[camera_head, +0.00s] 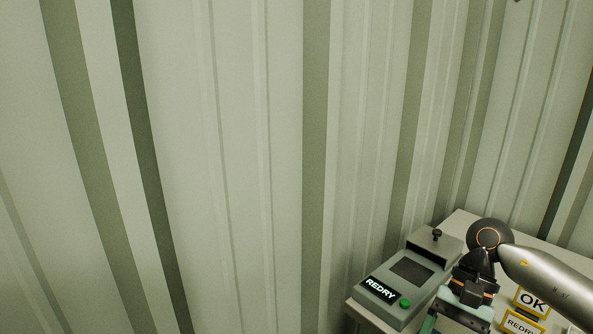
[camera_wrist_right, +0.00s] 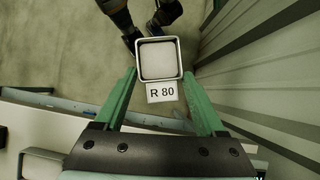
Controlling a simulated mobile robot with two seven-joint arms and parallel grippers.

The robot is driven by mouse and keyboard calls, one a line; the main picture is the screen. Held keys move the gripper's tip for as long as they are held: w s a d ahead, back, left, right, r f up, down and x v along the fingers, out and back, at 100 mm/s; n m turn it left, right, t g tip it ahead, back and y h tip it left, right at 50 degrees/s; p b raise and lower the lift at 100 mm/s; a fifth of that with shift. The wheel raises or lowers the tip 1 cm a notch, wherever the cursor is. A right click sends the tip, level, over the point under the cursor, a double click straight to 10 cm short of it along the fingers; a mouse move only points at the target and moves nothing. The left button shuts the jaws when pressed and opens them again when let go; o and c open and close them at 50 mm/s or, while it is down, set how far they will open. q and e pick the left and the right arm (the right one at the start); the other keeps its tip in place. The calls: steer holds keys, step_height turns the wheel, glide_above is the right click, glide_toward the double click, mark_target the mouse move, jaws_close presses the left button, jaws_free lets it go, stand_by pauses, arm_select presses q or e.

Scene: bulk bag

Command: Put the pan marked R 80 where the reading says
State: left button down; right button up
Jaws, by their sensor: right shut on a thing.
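The pan marked R 80 (camera_wrist_right: 159,43) is a small square metal pan with pale contents, and its white tag (camera_wrist_right: 162,92) faces the right wrist camera. My right gripper (camera_wrist_right: 159,77) is shut on it, one green finger on each side. In the head view the right gripper is at the lower right, and its fingertips and the pan are out of the frame. A grey device (camera_head: 403,280) on the table shows REDRY on its lit display (camera_head: 380,288). Yellow-framed signs marked OK (camera_head: 532,302) and REDRY (camera_head: 521,325) are at the lower right. My left gripper is not in view.
The pale table (camera_head: 458,222) stands in the lower right corner against ribbed walls (camera_head: 290,140). The device has a green button (camera_head: 405,303) and a dark knob.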

steer(key=n, duration=0.1)
steer(key=n+g+h, duration=0.1)
steer(key=n, duration=0.1)
steer(key=a+n+h, duration=0.1)
steer(key=shift+s+a+n+p, duration=0.1)
steer(key=shift+s+n+p, duration=0.2)
steer(key=shift+s+p, duration=0.1)
steer(key=n, duration=0.1)
steer(key=n+h, duration=0.1)
steer(key=h, duration=0.1)
steer(key=shift+s+a+n+g, duration=0.25)
steer(key=shift+s+n+g, duration=0.05)
steer(key=shift+n+g, duration=0.1)
steer(key=shift+s+f+n+h+p, duration=0.1)
steer(key=shift+n+h+p, duration=0.3)
steer(key=shift+n, duration=0.3)
steer(key=shift+a+f, duration=0.1)
steer(key=shift+s+d, duration=0.15)
steer(key=shift+d, duration=0.05)
